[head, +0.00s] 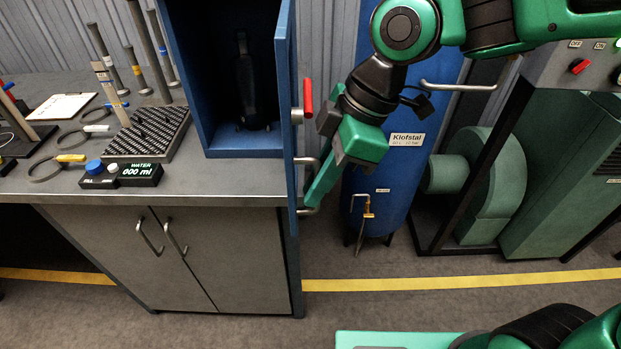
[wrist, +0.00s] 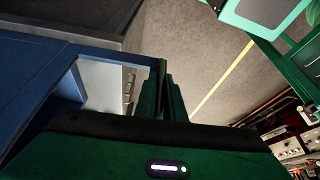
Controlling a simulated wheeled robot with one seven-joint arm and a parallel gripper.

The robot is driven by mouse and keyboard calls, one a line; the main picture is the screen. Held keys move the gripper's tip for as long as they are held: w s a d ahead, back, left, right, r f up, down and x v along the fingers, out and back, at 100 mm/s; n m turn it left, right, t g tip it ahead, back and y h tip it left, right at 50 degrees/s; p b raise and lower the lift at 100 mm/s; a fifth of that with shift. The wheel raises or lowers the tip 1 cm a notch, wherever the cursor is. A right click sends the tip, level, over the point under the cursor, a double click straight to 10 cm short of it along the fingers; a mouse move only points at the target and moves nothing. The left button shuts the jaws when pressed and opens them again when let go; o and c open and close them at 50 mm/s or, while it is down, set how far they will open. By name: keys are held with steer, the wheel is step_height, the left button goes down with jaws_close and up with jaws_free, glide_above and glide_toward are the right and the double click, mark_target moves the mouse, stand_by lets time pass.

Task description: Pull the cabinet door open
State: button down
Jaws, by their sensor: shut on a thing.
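The blue cabinet (head: 243,148) stands on the grey bench, and its dark inside shows a black object (head: 243,85). Its blue door (head: 287,110) stands open, swung out toward the camera and seen nearly edge-on. The door carries a red lever (head: 307,98) and a metal bar handle (head: 304,160) on its right face. My gripper (head: 310,200) is at the lower part of this handle, shut on it.
A blue tank (head: 385,200) marked Klofstal stands just right of my gripper, with a green blower (head: 490,180) beyond it. The floor before the bench is clear.

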steer(key=shift+w+r, duration=0.15)
steer(key=shift+w, duration=0.15)
steer(key=c, duration=1.8)
jaws_free()
steer(key=shift+a, duration=0.1)
steer(key=shift+c, duration=0.2)
steer(key=shift+s, duration=0.15)
steer(key=v, duration=1)
steer(key=shift+d+r, duration=0.2)
steer(key=shift+d, duration=0.05)
